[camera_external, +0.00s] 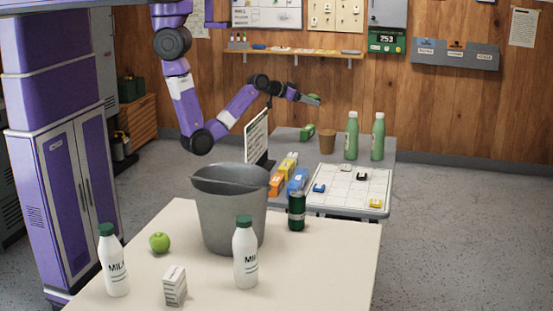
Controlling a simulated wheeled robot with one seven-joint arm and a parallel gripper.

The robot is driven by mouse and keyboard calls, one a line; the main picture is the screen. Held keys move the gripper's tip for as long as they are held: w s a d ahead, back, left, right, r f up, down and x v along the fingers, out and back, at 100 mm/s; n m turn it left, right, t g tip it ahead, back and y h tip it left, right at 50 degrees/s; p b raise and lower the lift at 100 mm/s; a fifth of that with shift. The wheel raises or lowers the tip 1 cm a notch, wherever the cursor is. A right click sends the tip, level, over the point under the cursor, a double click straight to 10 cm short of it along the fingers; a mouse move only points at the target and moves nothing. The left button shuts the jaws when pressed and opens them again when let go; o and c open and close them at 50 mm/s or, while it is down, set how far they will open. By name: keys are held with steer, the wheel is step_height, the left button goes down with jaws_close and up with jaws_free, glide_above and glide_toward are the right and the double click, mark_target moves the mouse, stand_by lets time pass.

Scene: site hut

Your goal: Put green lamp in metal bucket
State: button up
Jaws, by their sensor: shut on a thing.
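My gripper (301,97) is in the air above the far grey table, small in the picture. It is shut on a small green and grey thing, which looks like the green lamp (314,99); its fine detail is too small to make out. The metal bucket (232,222) stands upright on the near cream table, with its handle lying across the open top. My gripper is behind the bucket, higher than its rim and to its right. The bucket's floor is hidden.
On the cream table (320,275) are two milk bottles (113,262), a green apple (159,243), a small carton (175,286) and a dark green can (297,211). The grey table (285,147) holds green bottles (351,138), a brown cup (327,142) and a whiteboard (350,186).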

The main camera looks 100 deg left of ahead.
steer(key=w+d+r+m+t+h+p, duration=0.1)
steer(key=w+d, duration=0.3)
steer(key=d, duration=0.7)
steer(key=w+d+m+p, duration=0.15)
steer(key=w+d, duration=0.25)
steer(key=d, duration=0.7)
steer(key=w+d+r+t+h+p, duration=0.1)
steer(key=w+d+p, duration=0.15)
steer(key=d, duration=0.85)
steer(key=s+d+f+m+h+b, duration=0.1)
steer(key=d+f+m+h+b, duration=0.1)
steer(key=d+f+b, duration=0.95)
steer(key=w+d+r+m+t+h+b, duration=0.1)
steer(key=w+d+h+b, duration=0.2)
steer(key=w, duration=0.7)
steer(key=w+d+m+b, duration=0.1)
steer(key=w+d+b, duration=0.3)
steer(key=w, duration=0.6)
steer(key=d+r+m+g+h+b, duration=0.1)
steer(key=d+r+m+g+h, duration=0.15)
steer(key=d+m+h, duration=0.35)
steer(key=d+r+m+g+h+b, duration=0.1)
steer(key=d+r+m+h, duration=0.25)
steer(key=d, duration=0.35)
steer(key=s+d+r+m+g+h, duration=0.2)
steer(key=s+d+m+g+h, duration=0.3)
steer(key=m+g, duration=0.3)
steer(key=shift+s+d+r, duration=0.15)
steer(key=shift+s+d, duration=0.15)
steer(key=shift+s, duration=0.6)
